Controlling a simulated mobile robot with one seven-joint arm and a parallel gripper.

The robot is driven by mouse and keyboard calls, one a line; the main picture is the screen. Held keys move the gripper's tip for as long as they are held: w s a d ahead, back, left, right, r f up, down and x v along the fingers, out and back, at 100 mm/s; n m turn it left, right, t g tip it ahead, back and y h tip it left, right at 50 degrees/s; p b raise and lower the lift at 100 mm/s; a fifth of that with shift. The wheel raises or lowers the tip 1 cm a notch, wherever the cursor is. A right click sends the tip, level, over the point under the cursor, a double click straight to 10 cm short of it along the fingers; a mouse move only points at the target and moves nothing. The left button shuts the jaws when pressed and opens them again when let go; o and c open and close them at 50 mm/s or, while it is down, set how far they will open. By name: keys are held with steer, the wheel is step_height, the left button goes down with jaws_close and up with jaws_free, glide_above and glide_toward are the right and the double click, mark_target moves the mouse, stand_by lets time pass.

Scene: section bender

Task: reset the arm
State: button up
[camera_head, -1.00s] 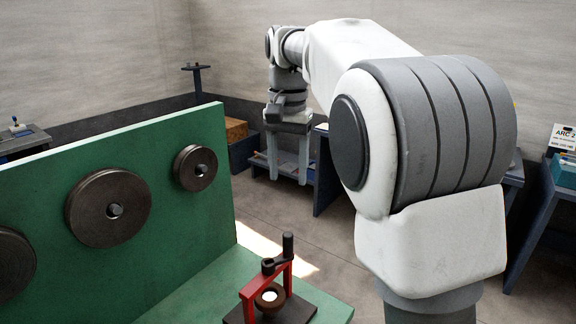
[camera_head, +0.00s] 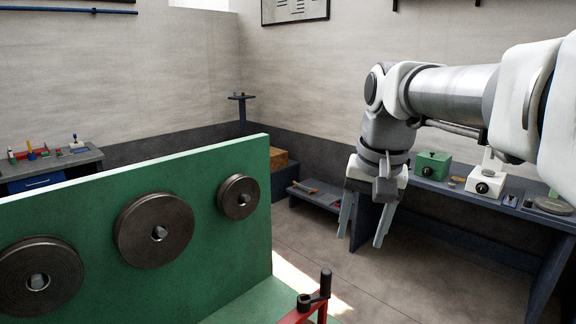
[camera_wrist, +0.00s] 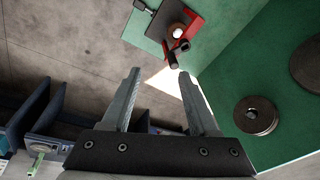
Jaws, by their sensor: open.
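My gripper (camera_head: 364,228) hangs at the right of the head view with its two fingers pointing down, apart and with nothing between them. In the wrist view my gripper (camera_wrist: 158,78) also shows its fingers spread and empty. The green section bender (camera_head: 225,178) stands to the left of the gripper, with round dark rollers on its upright face. A red frame with a dark crank handle (camera_head: 318,292) is at the bottom of the head view, partly cut off. In the wrist view the red frame (camera_wrist: 188,30) is beyond the fingertips. The gripper touches none of these.
A dark workbench (camera_head: 425,184) at the back right holds a green box (camera_head: 433,165) and a white device (camera_head: 487,180). A low shelf (camera_head: 318,198) stands behind the gripper. Another bench (camera_head: 85,160) is at far left. Bare floor (camera_head: 400,285) lies between bender and workbench.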

steer(key=s+d+f+n+t, duration=0.1)
steer(key=s+f, duration=0.3)
steer(key=s, duration=0.3)
steer(key=s+d+f+n+t, duration=0.1)
steer(key=s+f, duration=0.3)
steer(key=s, duration=0.4)
steer(key=shift+f+n+t+h, duration=0.3)
steer(key=shift+n+t, duration=0.4)
steer(key=shift+n, duration=0.1)
